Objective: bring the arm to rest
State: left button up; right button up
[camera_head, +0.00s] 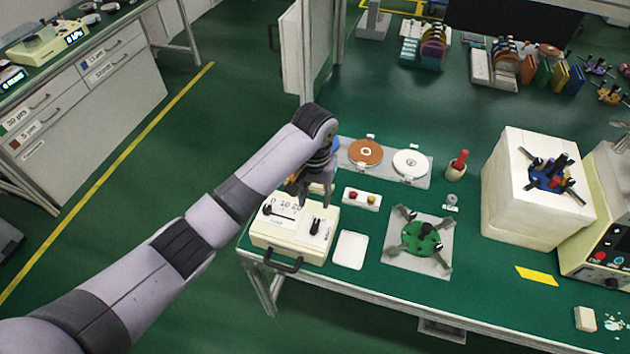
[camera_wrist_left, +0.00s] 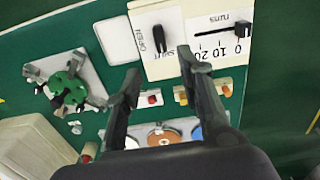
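My left arm reaches in from the left in the head view. Its gripper (camera_head: 314,188) hangs over the back of a cream control box (camera_head: 290,249) at the bench's left corner. In the left wrist view, the two fingers of this gripper (camera_wrist_left: 160,65) are spread apart with nothing between them. The control box (camera_wrist_left: 206,14), with its black knob (camera_wrist_left: 158,40) and slider (camera_wrist_left: 240,32), shows beyond the fingertips. I cannot tell the exact gap between gripper and box. My right gripper is in neither view.
A large white block (camera_head: 515,205) stands right.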

pick_arm(q)
jog(key=s+a+f+h, duration=0.25)
jog(key=s+f, duration=0.35)
jog(key=s, duration=0.5)
jog(key=s+a+r+n+t+y, duration=0.1)
jog(key=s+a+r+t+y, duration=0.2)
jog(key=s+a, duration=1.4)
notch_tip(320, 180, down, 30)
jog(key=b, duration=0.5)
jog(key=s+a+f+g+b, duration=0.1)
jog(key=s+a+f+b, duration=0.1)
jog(key=s+f, duration=0.6)
jog(key=s+a+f+g+b, duration=0.1)
jog(key=s+f+b, duration=0.1)
jog(key=s+f, duration=0.7)
notch_tip(320, 180, down, 4)
jog(key=shift+s+a+f, duration=0.15)
jog(key=shift+a, duration=0.25)
